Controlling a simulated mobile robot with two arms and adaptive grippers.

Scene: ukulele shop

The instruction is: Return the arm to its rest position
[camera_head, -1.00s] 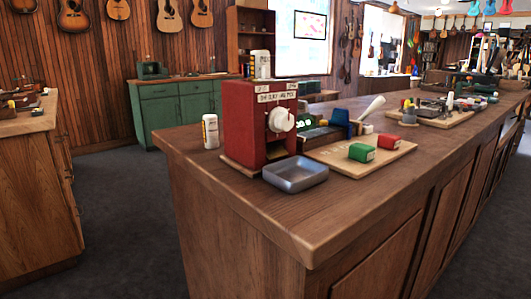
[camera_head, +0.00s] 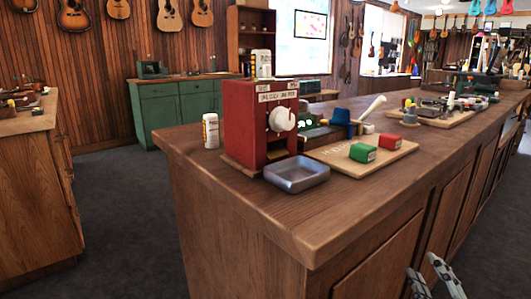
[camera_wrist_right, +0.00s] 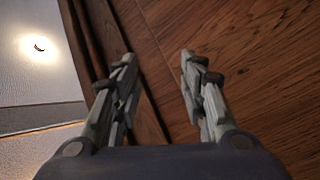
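My right gripper (camera_head: 428,268) shows at the bottom right edge of the head view, low in front of the wooden counter's side. Its two fingers stand apart with nothing between them. In the right wrist view the open fingers (camera_wrist_right: 157,75) point toward brown wood panelling, and the gap is empty. Whether the fingers touch the wood I cannot tell. The rest of my right arm is out of the head view. My left gripper is in neither view.
The wooden counter (camera_head: 300,215) bears a red box-like machine (camera_head: 245,120), a grey metal tray (camera_head: 296,174), a white bottle (camera_head: 211,131), and a board (camera_head: 345,165) with green (camera_head: 363,153) and red (camera_head: 390,141) blocks. Dark floor (camera_head: 120,210) is clear at left.

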